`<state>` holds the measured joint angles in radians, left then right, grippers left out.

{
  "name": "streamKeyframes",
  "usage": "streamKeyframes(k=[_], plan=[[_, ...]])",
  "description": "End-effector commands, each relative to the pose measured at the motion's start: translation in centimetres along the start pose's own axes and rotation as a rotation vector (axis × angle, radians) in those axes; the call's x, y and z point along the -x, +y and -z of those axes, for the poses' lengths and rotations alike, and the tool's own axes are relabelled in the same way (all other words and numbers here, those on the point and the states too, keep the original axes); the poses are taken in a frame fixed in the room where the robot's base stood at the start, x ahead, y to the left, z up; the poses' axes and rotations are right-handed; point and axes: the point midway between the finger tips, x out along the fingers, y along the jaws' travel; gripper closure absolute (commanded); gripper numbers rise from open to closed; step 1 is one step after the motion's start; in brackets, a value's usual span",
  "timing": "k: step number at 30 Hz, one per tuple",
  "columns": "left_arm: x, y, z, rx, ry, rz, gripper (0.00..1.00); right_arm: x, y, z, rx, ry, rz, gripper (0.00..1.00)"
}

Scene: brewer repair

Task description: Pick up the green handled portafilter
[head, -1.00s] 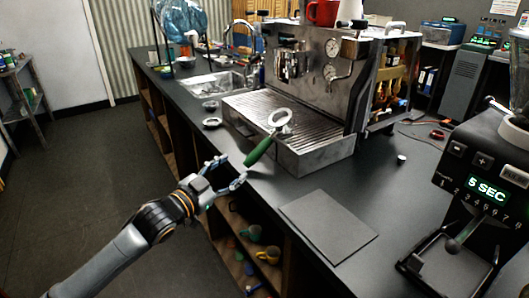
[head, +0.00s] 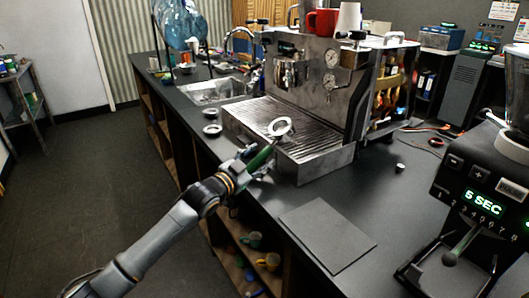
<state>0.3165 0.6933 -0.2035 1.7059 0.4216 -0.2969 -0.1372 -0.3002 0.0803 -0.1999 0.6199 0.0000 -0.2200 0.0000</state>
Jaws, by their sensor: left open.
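The green handled portafilter (head: 280,127) rests on the drip tray of the espresso machine (head: 312,95). Its metal ring is over the tray and its green handle (head: 261,158) sticks out past the tray's front edge toward me. My left gripper (head: 259,160) is at the handle, with its fingers open around or beside it. The gripper and wrist partly hide the handle, and I cannot tell whether the fingers touch it. My right gripper does not show.
A flat dark mat (head: 327,234) lies on the counter in front of the machine. A grinder with a lit display (head: 485,203) stands at the right. Small round parts (head: 212,130) lie left of the drip tray. Shelves with cups (head: 252,240) are below the counter edge.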

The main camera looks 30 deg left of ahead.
Motion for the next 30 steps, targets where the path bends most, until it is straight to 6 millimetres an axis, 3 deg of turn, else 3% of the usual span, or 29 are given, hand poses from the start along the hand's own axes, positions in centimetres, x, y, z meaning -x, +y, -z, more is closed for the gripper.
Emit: streamKeyframes(k=[3,11,19,30], plan=[[-1.18,-0.02,0.03,0.002,0.0,0.0,0.45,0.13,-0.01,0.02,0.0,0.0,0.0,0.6],[-1.39,0.07,-0.08,0.0,-0.001,-0.001,0.45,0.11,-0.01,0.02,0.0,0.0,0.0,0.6],[-1.37,0.05,-0.07,0.0,-0.001,-0.001,0.98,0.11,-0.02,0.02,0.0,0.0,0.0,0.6],[-1.36,-0.05,0.09,0.0,0.002,0.001,1.0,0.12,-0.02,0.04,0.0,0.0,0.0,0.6]])
